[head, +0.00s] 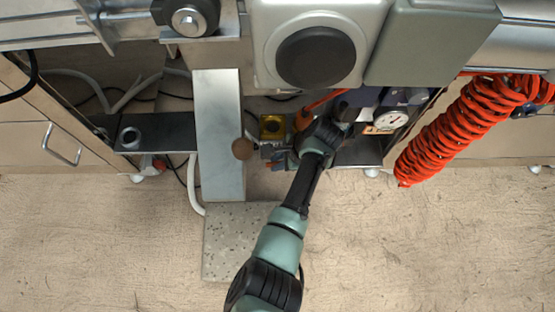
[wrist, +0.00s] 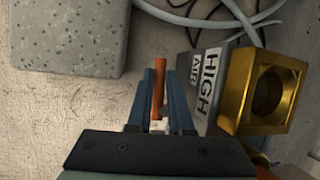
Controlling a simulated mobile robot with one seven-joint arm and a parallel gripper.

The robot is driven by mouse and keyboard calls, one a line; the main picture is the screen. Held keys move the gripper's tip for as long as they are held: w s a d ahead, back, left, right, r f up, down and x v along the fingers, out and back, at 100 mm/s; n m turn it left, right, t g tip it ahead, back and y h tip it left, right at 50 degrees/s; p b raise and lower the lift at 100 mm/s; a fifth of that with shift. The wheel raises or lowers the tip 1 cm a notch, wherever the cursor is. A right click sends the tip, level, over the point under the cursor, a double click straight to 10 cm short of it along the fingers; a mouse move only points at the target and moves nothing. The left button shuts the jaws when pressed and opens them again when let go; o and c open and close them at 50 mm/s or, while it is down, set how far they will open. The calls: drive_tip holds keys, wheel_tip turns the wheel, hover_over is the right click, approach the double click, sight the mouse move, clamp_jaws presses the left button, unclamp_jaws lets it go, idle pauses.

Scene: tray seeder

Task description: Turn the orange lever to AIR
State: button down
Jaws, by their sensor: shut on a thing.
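The orange lever (wrist: 158,84) stands upright in the wrist view, between the two blue fingers of my gripper (wrist: 164,80). The gripper is shut on it, with the left finger close against it. Beside the right finger is a grey valve block (wrist: 222,65) with a white label (wrist: 204,80) reading HIGH and AIR. In the head view my gripper (head: 318,135) reaches in under the machine and hides the lever.
A brass fitting (wrist: 283,92) sits right of the valve block; it also shows in the head view (head: 272,127). A speckled stone block (wrist: 70,35) stands at upper left. A pressure gauge (head: 391,120) and red coiled hose (head: 455,125) are at right.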

drive_tip(key=shift+d+r+y+p, duration=0.2)
drive_tip(key=shift+y+p, duration=0.2)
drive_tip(key=shift+y, duration=0.3)
drive_tip(key=shift+r+y+b, duration=0.2)
drive_tip(key=shift+y+b, duration=0.1)
drive_tip(key=shift+y, duration=0.6)
drive_tip(key=c, duration=1.1)
unclamp_jaws()
drive_tip(key=p+v, duration=0.7)
drive_tip(key=v, duration=0.6)
